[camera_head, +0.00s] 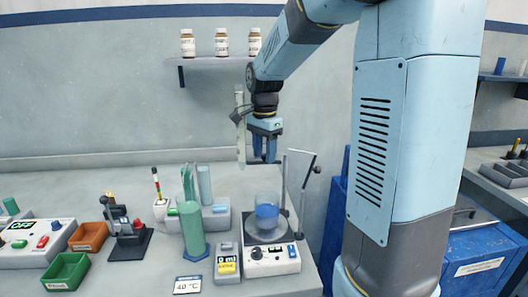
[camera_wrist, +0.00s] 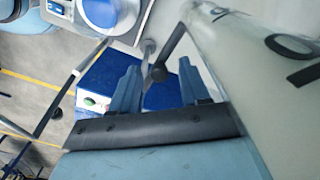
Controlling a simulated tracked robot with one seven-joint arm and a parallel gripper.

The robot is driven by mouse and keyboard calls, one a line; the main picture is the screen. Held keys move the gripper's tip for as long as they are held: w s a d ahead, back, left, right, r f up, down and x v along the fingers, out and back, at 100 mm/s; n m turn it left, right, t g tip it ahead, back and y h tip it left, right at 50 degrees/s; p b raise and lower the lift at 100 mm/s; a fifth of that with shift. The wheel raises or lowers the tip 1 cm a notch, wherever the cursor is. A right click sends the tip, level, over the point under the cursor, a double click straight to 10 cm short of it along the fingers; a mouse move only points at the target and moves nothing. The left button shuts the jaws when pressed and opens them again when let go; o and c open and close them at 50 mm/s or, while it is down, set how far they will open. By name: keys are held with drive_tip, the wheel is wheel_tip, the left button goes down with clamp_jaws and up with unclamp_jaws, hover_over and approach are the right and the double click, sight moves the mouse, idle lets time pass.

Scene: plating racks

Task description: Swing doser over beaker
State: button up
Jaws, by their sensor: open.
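The beaker (camera_head: 267,216) holds blue liquid and stands on a white stirrer unit (camera_head: 272,262). It also shows at the top of the wrist view (camera_wrist: 101,12). My gripper (camera_head: 265,158) is open, pointing down, above the beaker and left of the knob.
A tall green cylinder (camera_head: 193,230) and a small unit with a yellow display (camera_head: 227,264) stand left of the stirrer. A clear upright strip (camera_head: 240,128) is close left of my gripper. A blue cabinet (camera_head: 335,205) is to the right. Bottles stand on the shelf (camera_head: 215,61).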

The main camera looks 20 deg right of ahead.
clamp_jaws()
idle(0.5)
